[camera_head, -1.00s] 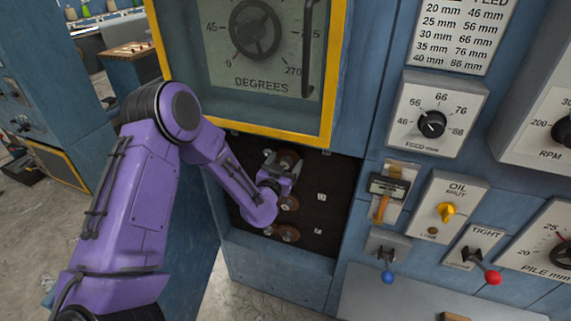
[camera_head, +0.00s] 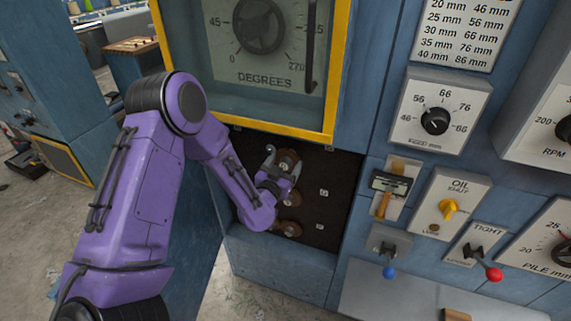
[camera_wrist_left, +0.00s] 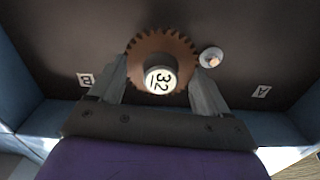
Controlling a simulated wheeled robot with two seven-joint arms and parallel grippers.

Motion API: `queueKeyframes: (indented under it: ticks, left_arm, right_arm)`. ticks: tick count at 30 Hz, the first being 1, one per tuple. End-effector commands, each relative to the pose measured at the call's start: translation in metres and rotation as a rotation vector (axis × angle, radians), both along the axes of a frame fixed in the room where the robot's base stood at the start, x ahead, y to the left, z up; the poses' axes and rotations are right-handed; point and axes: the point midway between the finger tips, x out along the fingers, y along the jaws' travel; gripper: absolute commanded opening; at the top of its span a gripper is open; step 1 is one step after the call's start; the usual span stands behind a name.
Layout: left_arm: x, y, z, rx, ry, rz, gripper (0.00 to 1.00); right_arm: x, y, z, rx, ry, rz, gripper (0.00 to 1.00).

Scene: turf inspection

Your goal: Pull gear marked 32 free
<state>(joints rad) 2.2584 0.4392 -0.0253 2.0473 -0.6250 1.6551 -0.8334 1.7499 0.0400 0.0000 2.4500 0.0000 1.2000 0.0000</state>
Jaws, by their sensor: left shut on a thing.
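In the left wrist view, the brown toothed gear marked 32 (camera_wrist_left: 160,43) faces me, with a pale round hub that carries the number upside down. My left gripper (camera_wrist_left: 162,82) has one finger on each side of this hub and is shut on the gear. My right gripper is not in view.
A bare metal peg (camera_wrist_left: 211,57) stands right of the gear in the wrist view. The yellow-framed window (camera_head: 245,125) overhangs the recess. A panel with knobs and levers (camera_head: 448,206) lies to the right.

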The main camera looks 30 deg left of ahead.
Motion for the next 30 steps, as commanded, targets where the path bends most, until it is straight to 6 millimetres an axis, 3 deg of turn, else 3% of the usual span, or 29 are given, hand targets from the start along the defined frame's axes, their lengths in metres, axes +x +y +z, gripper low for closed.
queueKeyframes:
  ticks: [13,25,28,30]
  left_arm:
    - [-0.041,-0.01,0.0,0.001,0.001,-0.001,0.47]
    - [-0.046,-0.013,0.0,0.001,0.0,-0.004,0.47]
    - [-0.048,-0.032,0.001,0.002,-0.003,-0.032,0.47]
    - [-0.052,-0.057,0.002,0.002,-0.008,-0.067,0.47]
  right_arm:
    - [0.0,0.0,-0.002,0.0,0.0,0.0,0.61]
    - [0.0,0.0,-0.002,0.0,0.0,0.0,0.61]
    - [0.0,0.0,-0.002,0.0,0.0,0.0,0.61]
    - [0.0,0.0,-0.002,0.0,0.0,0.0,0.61]
